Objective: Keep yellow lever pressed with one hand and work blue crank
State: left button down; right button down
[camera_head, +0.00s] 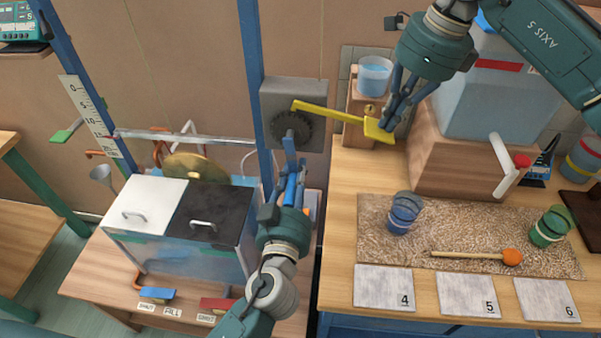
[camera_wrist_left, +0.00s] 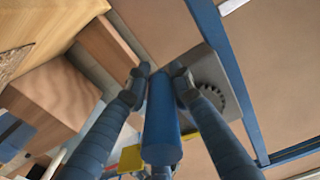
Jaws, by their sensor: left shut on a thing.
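The yellow lever (camera_head: 328,113) reaches from the grey box to a flat paddle at its right end. My right gripper (camera_head: 390,112) points down at the paddle; its fingertips overlap it in the head view, and I cannot tell whether they press on it. The blue crank (camera_head: 291,187) is partly hidden by my left gripper (camera_head: 291,155) in the head view. In the left wrist view, its blue cylindrical handle (camera_wrist_left: 161,125) lies between the two fingers of my left gripper, which is shut on it. The yellow lever also shows in the left wrist view (camera_wrist_left: 131,157), low and partly hidden.
The grey box (camera_head: 309,97) with a dark toothed wheel (camera_head: 291,128) stands behind the crank. A blue post (camera_head: 252,75) rises beside it. A cup of blue liquid (camera_head: 374,75) and a clear tank (camera_head: 490,95) stand near my right arm. A lidded tank (camera_head: 150,245) is at left.

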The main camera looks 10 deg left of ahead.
pick_arm(q)
jog(key=shift+f, duration=0.25)
jog(key=c, duration=1.6)
grip_release()
jog(key=shift+a+r, duration=0.1)
jog(key=s, duration=1.2)
